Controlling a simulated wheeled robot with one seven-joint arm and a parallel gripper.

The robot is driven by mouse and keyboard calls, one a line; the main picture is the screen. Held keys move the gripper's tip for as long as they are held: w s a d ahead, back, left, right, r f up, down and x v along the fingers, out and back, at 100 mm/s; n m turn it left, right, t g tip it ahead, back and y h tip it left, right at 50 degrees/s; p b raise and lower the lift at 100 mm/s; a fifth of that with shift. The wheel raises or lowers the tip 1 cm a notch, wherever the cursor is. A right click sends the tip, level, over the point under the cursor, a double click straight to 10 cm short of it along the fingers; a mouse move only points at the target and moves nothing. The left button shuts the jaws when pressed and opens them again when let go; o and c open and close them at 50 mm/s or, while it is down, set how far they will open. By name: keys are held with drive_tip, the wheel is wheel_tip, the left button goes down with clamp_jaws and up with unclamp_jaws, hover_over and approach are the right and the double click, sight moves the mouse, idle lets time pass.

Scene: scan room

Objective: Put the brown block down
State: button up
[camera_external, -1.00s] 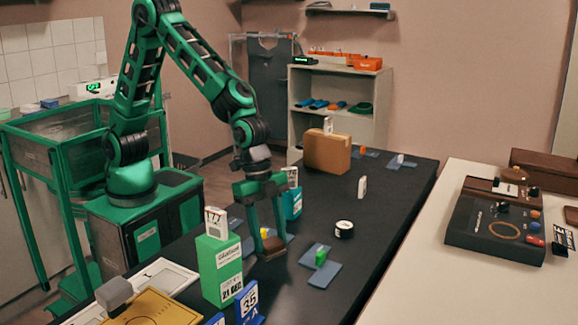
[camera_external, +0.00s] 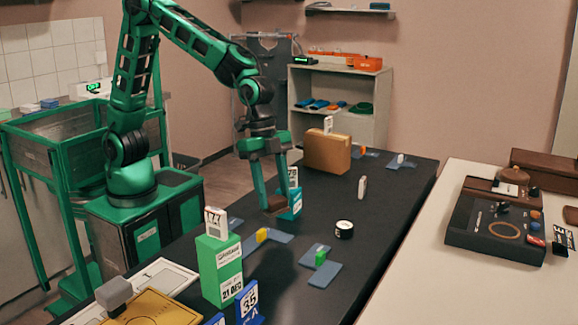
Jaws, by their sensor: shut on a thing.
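My gripper (camera_external: 273,207) points down over the black table (camera_external: 385,195), its green fingers shut on the brown block (camera_external: 277,205). The block is small and dark brown and sits between the fingertips, partly hidden by them. It appears just in front of a teal box (camera_external: 295,203), which the right finger and the block partly cover. From this angle I cannot tell how high the block is over the table, or whether it touches the teal box.
A green box (camera_external: 220,270) stands nearer the camera, and a yellow piece on a blue plate (camera_external: 280,238) lies below the gripper in the picture. A small round black-and-white item (camera_external: 344,229) is to the right. A tan case (camera_external: 327,153) stands behind. Bare tabletop lies between them.

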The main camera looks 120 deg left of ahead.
drive_tip(key=s+a+r, duration=0.2)
drive_tip(key=a+r, duration=0.1)
drive_tip(key=a, duration=0.2)
drive_tip(key=w+a+n+y, duration=0.1)
drive_tip(key=w+a+n, duration=0.1)
drive_tip(key=w+a, duration=0.5)
drive_tip(key=w+a+n, duration=0.1)
drive_tip(key=w+a, duration=0.1)
drive_tip(key=a, duration=0.8)
drive_tip(key=w+a+n+y, duration=0.1)
drive_tip(key=w+a+n, duration=0.1)
drive_tip(key=w+a, duration=0.5)
drive_tip(key=s+a+f+n, duration=0.1)
drive_tip(key=s+a+n, duration=0.1)
drive_tip(key=a, duration=0.8)
drive_tip(key=s+a+n, duration=0.1)
drive_tip(key=a+n, duration=0.1)
drive_tip(key=a, duration=0.9)
drive_tip(key=f, duration=0.5)
drive_tip(key=shift+s+a+f, duration=0.15)
drive_tip(key=shift+a+f, duration=0.05)
drive_tip(key=shift+f, duration=2.3)
drive_tip(key=o, duration=1.1)
drive_tip(key=shift+f, duration=0.1)
drive_tip(key=shift+o, duration=0.2)
